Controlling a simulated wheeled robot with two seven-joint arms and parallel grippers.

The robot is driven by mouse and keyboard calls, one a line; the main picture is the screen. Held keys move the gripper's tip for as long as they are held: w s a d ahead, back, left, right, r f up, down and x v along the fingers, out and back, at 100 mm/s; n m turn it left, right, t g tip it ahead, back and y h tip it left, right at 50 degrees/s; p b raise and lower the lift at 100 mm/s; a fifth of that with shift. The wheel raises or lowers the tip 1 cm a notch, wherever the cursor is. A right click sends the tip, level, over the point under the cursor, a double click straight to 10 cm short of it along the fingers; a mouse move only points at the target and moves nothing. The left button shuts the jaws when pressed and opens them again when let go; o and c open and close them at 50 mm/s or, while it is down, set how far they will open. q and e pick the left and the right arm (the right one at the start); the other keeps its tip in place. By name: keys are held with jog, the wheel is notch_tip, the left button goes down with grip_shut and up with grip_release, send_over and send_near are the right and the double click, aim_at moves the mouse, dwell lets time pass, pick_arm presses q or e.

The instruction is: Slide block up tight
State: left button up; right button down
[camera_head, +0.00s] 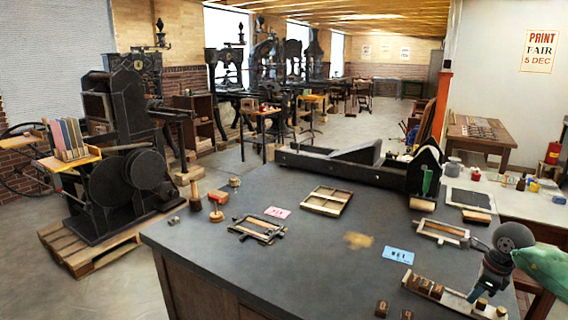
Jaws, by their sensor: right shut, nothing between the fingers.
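A pale tray (457,301) lies at the front right of the dark bench and carries a row of small brown wooden blocks (425,286) towards its left end. Another block (481,303) sits further right on the tray, apart from that row, with one more (501,311) at the right end. My right gripper (474,296) comes in from the right, pointing down over the tray beside the separate block. It is shut and empty; I cannot tell whether it touches the block. My left gripper is not in view.
Two loose blocks (382,308) lie left of the tray near the front edge. A blue card (398,255), a wooden frame (442,232) and a pink card (277,212) lie on the bench (300,262). The bench's front middle is clear.

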jog(key=shift+d, duration=0.15)
dwell(0.5)
jog(key=c, duration=2.1)
grip_release()
jog(key=o, duration=0.9)
jog(key=shift+c, duration=0.2)
jog(key=shift+s, duration=0.1)
jog(key=w+a+p+v, duration=0.1)
jog(key=v, duration=0.5)
jog(key=shift+r+p, duration=0.3)
jog(key=shift+r, duration=0.25)
